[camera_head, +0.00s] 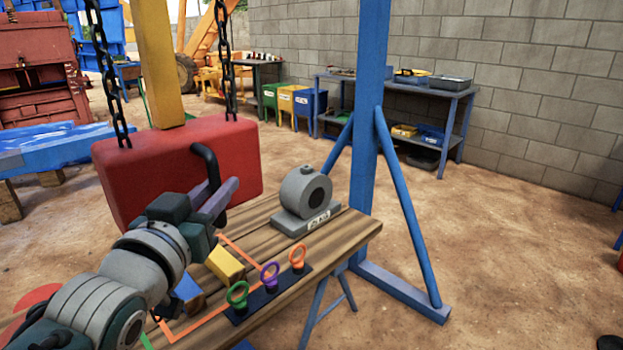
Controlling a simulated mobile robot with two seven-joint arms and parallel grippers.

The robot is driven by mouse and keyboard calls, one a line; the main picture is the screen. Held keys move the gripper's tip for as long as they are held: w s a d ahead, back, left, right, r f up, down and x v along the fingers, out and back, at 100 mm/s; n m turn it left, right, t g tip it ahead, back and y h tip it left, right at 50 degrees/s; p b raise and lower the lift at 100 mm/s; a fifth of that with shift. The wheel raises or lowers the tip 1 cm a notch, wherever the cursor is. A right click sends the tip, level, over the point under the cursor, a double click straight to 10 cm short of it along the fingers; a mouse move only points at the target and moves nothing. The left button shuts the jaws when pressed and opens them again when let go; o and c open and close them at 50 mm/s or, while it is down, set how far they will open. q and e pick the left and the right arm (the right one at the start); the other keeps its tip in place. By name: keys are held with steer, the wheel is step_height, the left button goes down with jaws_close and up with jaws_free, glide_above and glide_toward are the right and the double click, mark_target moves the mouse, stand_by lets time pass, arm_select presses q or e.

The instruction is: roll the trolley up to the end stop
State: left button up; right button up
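No trolley or end stop can be made out in the camera_head view; the upper ends of the chains are cut off by the top edge. A red block (150,178) hangs on two black chains (224,60) at the left, in front of a yellow post (157,65). A black bent handle (208,162) is on its front. My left gripper (222,200) is at this handle, its greyish-purple fingers overlapping the lower part. The fingers hide whether they are closed around it. My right gripper is not in view.
A wooden bench (345,232) under the gripper bears a grey bearing housing (305,194), a yellow block (225,264) and green, purple and orange rings (298,256). A blue post (369,120) with braces stands behind. Open dirt floor lies to the right.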

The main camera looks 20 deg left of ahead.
arm_select(q)
jaws_close()
stand_by(1.0)
